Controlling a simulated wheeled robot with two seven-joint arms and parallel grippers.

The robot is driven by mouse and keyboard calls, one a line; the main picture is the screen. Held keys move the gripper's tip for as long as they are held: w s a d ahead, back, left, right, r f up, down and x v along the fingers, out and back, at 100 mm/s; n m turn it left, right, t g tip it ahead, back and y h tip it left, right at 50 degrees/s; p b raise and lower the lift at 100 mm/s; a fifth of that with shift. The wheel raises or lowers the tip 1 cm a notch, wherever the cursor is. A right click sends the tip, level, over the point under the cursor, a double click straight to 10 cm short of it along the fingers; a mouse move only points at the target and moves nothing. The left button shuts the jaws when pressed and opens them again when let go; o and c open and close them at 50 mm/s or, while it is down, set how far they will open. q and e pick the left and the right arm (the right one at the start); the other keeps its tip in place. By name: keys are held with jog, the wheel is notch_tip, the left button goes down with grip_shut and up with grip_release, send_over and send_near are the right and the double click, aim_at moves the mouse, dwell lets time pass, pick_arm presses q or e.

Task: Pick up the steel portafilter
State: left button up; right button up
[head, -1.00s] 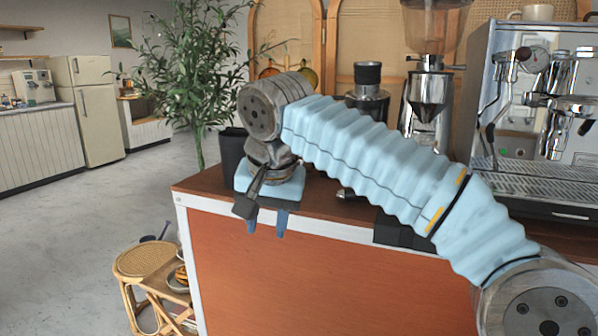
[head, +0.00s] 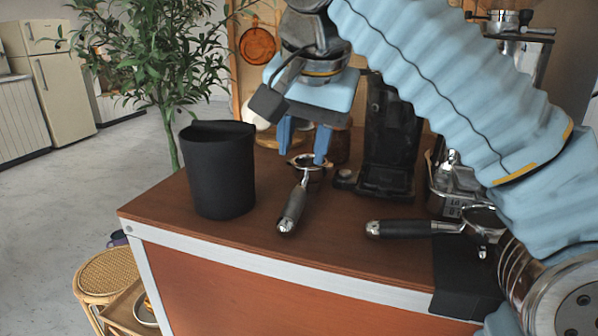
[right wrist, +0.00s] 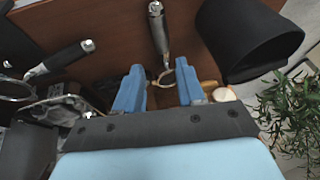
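Two portafilters with dark handles and shiny metal parts lie on the brown cart top. One portafilter (head: 291,210) lies between the black bin and the black stand, its handle toward the front edge; it also shows in the right wrist view (right wrist: 158,32). The other portafilter (head: 407,229) lies to the right, its handle pointing left; it also shows in the right wrist view (right wrist: 62,58). My right gripper (head: 303,150) is open and empty, its blue fingers above the metal ring of the first portafilter. The right wrist view shows the fingers apart (right wrist: 159,75). My left gripper is out of view.
A black bin (head: 219,171) stands close left of the first portafilter. A black stand (head: 389,142) is behind and right of it. A metal jug (head: 452,187) and a black mat (head: 462,275) are further right.

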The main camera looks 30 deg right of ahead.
jog(key=b, duration=0.2)
send_over(294, 203)
jog(key=s, duration=0.2)
notch_tip(294, 203, down, 7)
jog(key=shift+a+f, duration=0.1)
jog(key=x, duration=0.3)
jog(key=a+b+x, duration=0.1)
jog(key=x, duration=0.1)
jog(key=shift+d+f, duration=0.2)
jog(key=shift+f, duration=0.2)
jog(key=shift+c, duration=0.5)
jog(key=shift+r, duration=0.1)
grip_shut()
